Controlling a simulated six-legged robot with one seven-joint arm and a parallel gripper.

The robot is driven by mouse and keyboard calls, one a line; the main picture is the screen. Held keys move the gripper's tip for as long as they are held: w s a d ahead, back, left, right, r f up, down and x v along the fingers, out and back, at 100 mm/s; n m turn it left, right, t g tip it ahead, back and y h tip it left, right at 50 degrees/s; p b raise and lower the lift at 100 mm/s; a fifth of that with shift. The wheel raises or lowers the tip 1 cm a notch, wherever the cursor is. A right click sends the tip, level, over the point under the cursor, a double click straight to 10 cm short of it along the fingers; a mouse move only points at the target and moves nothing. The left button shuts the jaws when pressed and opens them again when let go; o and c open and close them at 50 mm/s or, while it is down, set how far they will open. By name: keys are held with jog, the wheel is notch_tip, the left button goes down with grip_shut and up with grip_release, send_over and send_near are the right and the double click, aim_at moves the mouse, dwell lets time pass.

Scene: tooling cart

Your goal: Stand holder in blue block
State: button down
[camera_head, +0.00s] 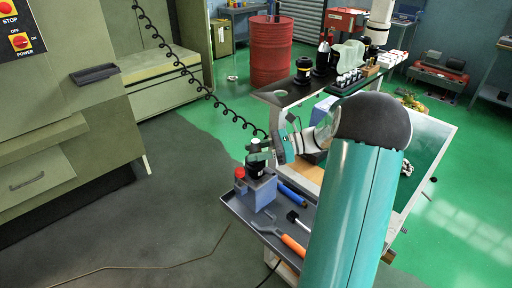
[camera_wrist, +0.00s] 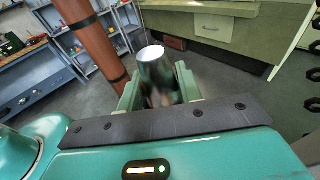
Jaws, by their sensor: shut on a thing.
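The blue block (camera_head: 259,194) is a grey-blue box on the cart's lower tray in the head view. My gripper (camera_head: 257,156) is directly above it, reaching in from the right. It is shut on the holder (camera_head: 256,171), a dark tapered piece with a lighter top. The holder is roughly upright, its dark lower part at the top face of the block. I cannot tell whether it is seated in the block or just above it. In the wrist view the holder (camera_wrist: 155,72) shows a shiny round end between the two fingers of my gripper (camera_wrist: 158,92).
A red knob (camera_head: 240,172) sits at the block's left corner. The grey tray (camera_head: 235,205) also holds a blue tube (camera_head: 292,195) and an orange-handled tool (camera_head: 292,244). The cart's upper black shelf (camera_head: 290,96) carries several holders. A red barrel (camera_head: 271,50) stands behind.

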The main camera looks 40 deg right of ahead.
jog(key=shift+a+f, duration=0.1)
jog(key=shift+f, duration=1.6)
jog(key=shift+w, duration=0.1)
jog(key=c, duration=0.9)
grip_release()
jog(key=shift+f, duration=0.1)
jog(key=shift+f, duration=0.1)
jog(key=v, duration=1.4)
